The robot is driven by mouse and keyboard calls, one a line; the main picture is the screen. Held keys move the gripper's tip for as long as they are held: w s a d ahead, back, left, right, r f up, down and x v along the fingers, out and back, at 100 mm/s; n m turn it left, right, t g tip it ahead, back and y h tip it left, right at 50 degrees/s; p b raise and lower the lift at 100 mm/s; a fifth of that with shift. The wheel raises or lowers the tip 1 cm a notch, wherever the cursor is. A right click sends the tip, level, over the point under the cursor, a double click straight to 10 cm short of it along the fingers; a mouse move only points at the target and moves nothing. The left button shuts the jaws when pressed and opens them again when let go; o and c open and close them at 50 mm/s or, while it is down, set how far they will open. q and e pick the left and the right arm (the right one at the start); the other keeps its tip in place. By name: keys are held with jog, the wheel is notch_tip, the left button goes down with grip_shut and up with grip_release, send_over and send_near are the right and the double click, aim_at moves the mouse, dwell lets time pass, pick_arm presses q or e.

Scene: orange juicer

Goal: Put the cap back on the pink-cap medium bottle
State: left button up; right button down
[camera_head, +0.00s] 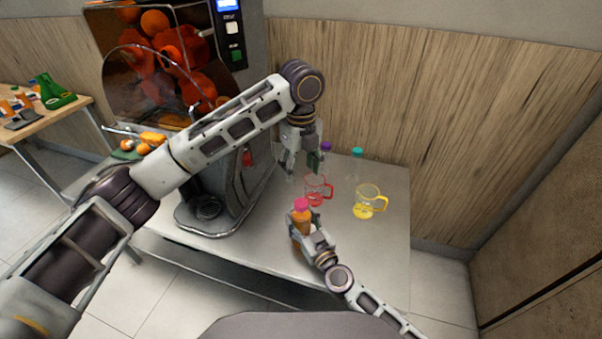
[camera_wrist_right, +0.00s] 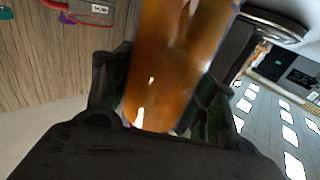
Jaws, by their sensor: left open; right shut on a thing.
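The pink-cap medium bottle (camera_head: 300,216) holds orange juice and stands near the front edge of the table in the head view. Its pink cap (camera_head: 301,203) shows at the bottle's top; I cannot tell how firmly it sits. My right gripper (camera_head: 311,240) is shut on the bottle's body. In the right wrist view the orange bottle (camera_wrist_right: 178,62) fills the space between the dark fingers, and its top is out of frame. My left gripper (camera_head: 300,165) is open above the table, behind the bottle and apart from it, pointing down.
A red cup (camera_head: 317,190) and a yellow cup (camera_head: 367,203) stand behind and right of the bottle. A purple-cap bottle (camera_head: 326,147) and a teal-cap bottle (camera_head: 357,153) stand at the back. The juicer (camera_head: 222,195) is at left. The table's right front (camera_head: 385,240) is clear.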

jog(key=shift+c, duration=2)
grip_release()
jog(key=shift+s, duration=0.1)
jog(key=v, duration=1.1)
jog(key=shift+s+d, duration=0.2)
jog(key=shift+s, duration=0.15)
jog(key=shift+s+f, duration=0.1)
jog(key=shift+s, duration=0.05)
